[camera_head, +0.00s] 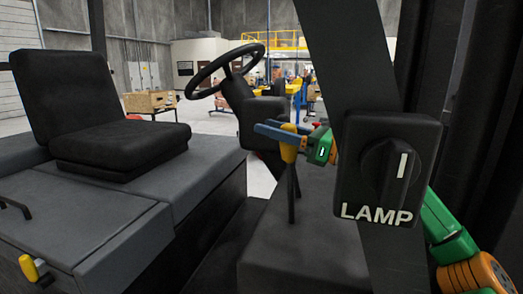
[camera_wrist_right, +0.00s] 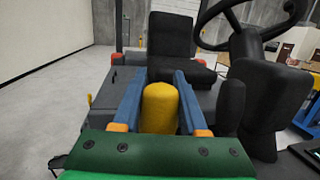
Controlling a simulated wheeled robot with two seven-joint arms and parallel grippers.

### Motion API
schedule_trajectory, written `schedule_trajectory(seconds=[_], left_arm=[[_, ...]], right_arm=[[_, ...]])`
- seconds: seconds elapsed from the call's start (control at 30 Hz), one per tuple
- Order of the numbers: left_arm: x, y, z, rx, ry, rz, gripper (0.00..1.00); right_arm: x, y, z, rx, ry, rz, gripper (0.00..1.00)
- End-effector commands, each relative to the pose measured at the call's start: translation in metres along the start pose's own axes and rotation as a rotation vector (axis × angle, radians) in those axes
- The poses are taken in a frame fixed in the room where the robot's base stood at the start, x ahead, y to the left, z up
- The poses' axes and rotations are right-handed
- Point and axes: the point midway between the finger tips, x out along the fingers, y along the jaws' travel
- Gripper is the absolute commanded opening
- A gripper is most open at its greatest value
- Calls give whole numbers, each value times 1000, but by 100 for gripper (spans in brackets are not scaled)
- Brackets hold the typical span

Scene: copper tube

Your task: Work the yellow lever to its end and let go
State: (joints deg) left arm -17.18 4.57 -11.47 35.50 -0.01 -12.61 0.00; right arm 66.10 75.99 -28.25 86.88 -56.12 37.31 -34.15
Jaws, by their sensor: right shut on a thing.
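The yellow lever (camera_head: 289,150) has a yellow knob on a thin dark stem that rises from the dark console beside the steering column. My right gripper (camera_head: 272,131) reaches in from the right with blue fingers and is shut on the knob. In the right wrist view the yellow knob (camera_wrist_right: 160,108) sits between the two blue fingers of my right gripper (camera_wrist_right: 164,76). The fingers hide part of the knob in the head view. My left gripper is in neither view.
A black LAMP switch (camera_head: 388,170) on a dark post stands in front of my right arm. A steering wheel (camera_head: 224,70) and column are behind the lever. A black seat (camera_head: 85,105) is at left. Another yellow handle (camera_head: 33,268) is at lower left.

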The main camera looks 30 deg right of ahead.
Motion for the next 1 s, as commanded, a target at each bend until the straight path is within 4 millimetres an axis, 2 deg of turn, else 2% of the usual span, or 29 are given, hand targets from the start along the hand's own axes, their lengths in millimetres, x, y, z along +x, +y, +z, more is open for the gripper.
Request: schedule_trajectory(seconds=[0.03, 0.13, 0.3, 0.53, 0.57, 0.6, 0.67, 0.9, 1.0], left_arm=[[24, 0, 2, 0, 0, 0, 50], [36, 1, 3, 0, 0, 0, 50], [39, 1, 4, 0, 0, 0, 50], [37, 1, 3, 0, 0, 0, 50], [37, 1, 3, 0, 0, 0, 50], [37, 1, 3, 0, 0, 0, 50], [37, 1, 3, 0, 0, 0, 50], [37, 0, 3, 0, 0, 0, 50], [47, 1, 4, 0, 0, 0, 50]], right_arm=[[-9, -2, -9, 4, -37, -5, 0], [-19, -4, -2, 14, -90, -6, 0], [-26, -5, 7, 21, -124, -5, 0], [-25, -5, 9, 22, -122, -5, 0], [-25, -5, 9, 22, -122, -5, 48], [-25, -5, 9, 22, -122, -5, 58], [-25, -5, 9, 22, -122, -5, 72], [-25, -5, 8, 22, -120, -5, 72], [-33, -6, 3, 21, -120, -7, 72]])
